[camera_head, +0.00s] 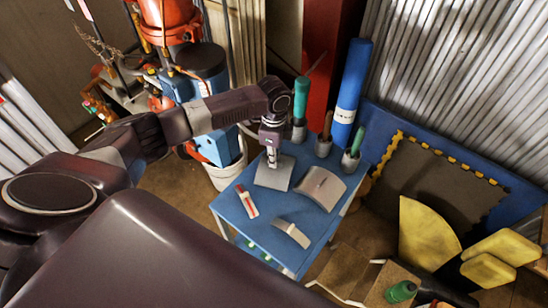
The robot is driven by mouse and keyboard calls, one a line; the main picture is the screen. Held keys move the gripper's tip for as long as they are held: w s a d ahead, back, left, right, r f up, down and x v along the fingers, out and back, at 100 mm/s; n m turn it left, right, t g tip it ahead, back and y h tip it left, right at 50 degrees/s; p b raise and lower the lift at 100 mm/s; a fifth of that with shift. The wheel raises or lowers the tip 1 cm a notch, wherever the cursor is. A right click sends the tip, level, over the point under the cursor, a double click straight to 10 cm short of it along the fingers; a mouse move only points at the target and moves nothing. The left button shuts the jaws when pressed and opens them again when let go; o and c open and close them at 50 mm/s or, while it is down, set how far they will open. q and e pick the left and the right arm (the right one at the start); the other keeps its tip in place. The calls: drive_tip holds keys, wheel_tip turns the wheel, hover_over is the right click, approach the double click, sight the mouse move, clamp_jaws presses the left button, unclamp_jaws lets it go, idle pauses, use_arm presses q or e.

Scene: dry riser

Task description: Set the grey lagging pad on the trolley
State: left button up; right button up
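The blue trolley (270,238) stands in the middle of the view. A flat grey pad (271,178) is at its back left, directly under my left gripper (271,160). The gripper points down, and its fingertips meet or overlap the pad's upper part. I cannot tell whether the fingers are closed on it, or whether the pad rests fully on the trolley. A curved grey pad (322,187) with a small mark lies to its right. A smaller pale curved piece (292,233) lies nearer the front. My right gripper is not in view.
A red-and-white tube (247,202) lies at the trolley's left. Green-topped containers (351,157) and a tall blue roll (350,92) stand at its back. A white bucket (226,172) is close on the left. Yellow pads (427,233) are at right. The trolley's front corner is bare.

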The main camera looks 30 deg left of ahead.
use_arm(q)
drive_tip(key=o, duration=0.4)
drive_tip(key=shift+c, duration=0.2)
wheel_tip(320, 180, up, 12)
drive_tip(key=b, duration=0.2)
drive_tip(key=shift+b, duration=0.35)
